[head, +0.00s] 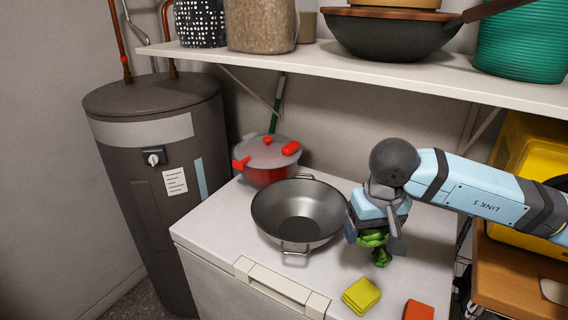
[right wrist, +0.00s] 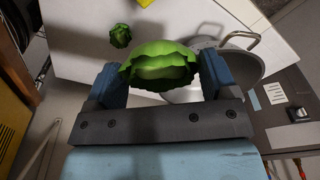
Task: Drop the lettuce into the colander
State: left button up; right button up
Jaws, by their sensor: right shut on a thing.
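The green leafy lettuce (head: 371,239) is held between the fingers of my right gripper (head: 374,236), above the white top. In the right wrist view the lettuce (right wrist: 160,66) sits between the two blue fingers of the gripper (right wrist: 163,72). The grey metal colander (head: 297,212), a wide bowl with two loop handles, stands just left of the gripper and looks empty. Its rim and a handle also show in the right wrist view (right wrist: 245,63). The gripper is beside the colander, not over it. My left gripper is not in view.
A smaller green vegetable (head: 381,258) lies on the white top (head: 215,232) below the gripper. A yellow sponge (head: 361,296) and an orange block (head: 418,310) lie in front. A red pot (head: 268,172) stands behind the colander. A loaded shelf (head: 340,62) hangs above.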

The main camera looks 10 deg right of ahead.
aim_at(306, 230)
jog(key=l+u, duration=0.15)
jog(key=u, duration=0.3)
jog(key=l+u, duration=0.15)
jog(key=u, duration=0.35)
jog(key=l, duration=0.3)
jog(key=k, duration=0.05)
